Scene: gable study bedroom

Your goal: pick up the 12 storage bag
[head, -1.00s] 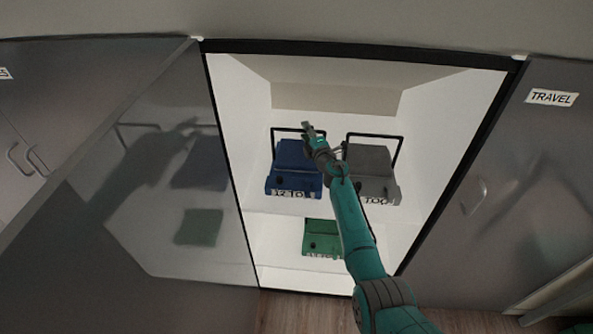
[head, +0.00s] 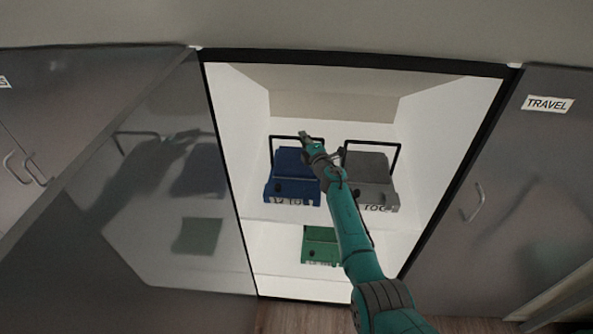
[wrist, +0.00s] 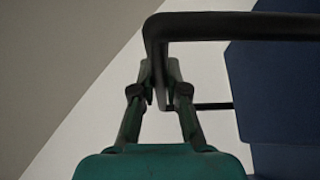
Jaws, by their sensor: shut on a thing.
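The blue storage bag (head: 292,175) stands on the upper shelf of the open cabinet, on the left. A label on its front seems to begin with 12; the rest is hard to read. Its black loop handle (head: 272,150) stands up above it. My gripper (head: 305,138) is at the handle's upper right corner. In the wrist view my gripper (wrist: 160,88) is shut on the black handle (wrist: 225,27), near its bend. The blue body (wrist: 275,85) is to the right of the fingers. My arm hides a little of the bag's right side.
A grey bag (head: 368,180) with a similar handle stands close on the right, partly behind my arm. A green bag (head: 319,245) sits on the lower shelf. A glossy door panel (head: 165,210) is at left, and a door labelled TRAVEL (head: 548,104) at right.

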